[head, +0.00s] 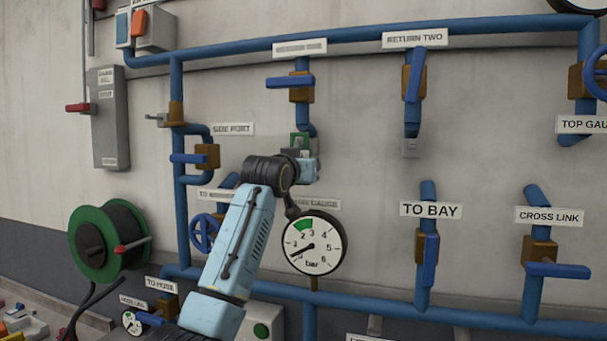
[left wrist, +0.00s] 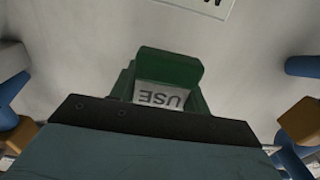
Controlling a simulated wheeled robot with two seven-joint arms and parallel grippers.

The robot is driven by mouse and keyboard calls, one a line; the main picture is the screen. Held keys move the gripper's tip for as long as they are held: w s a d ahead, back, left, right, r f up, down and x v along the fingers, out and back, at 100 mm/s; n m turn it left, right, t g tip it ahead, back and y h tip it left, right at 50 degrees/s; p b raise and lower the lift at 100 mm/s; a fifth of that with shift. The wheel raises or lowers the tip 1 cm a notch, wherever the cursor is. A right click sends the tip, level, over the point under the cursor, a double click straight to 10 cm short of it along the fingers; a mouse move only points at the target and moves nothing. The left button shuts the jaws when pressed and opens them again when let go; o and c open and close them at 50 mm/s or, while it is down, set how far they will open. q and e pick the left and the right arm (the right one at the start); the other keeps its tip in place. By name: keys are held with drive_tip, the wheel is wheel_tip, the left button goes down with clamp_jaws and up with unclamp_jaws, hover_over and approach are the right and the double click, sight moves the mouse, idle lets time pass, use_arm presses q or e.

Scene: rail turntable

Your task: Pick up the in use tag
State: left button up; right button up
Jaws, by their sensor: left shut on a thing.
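The in use tag is a green piece with a white label, and it shows in the left wrist view (left wrist: 170,68). The letters "USE" read upside down there, and the rest of the label is hidden behind the dark edge of my gripper. My left gripper (head: 304,157) is shut on the tag, in front of the wall. I cannot tell whether the tag touches the wall. My right gripper is in neither view.
Blue pipes with valves cover the wall. A blue-handled valve (head: 291,81) is just above the gripper, and a pressure gauge (head: 313,243) is just below. A hose reel (head: 108,241) stands at left.

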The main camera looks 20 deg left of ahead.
use_arm(q)
drive_tip(key=s+b, duration=0.5)
drive_tip(key=s, duration=1.2)
drive_tip(key=shift+r, duration=0.25)
drive_tip(key=shift+r, duration=0.15)
drive_tip(key=s, duration=0.7)
drive_tip(key=shift+r, duration=0.2)
idle(0.5)
idle(0.9)
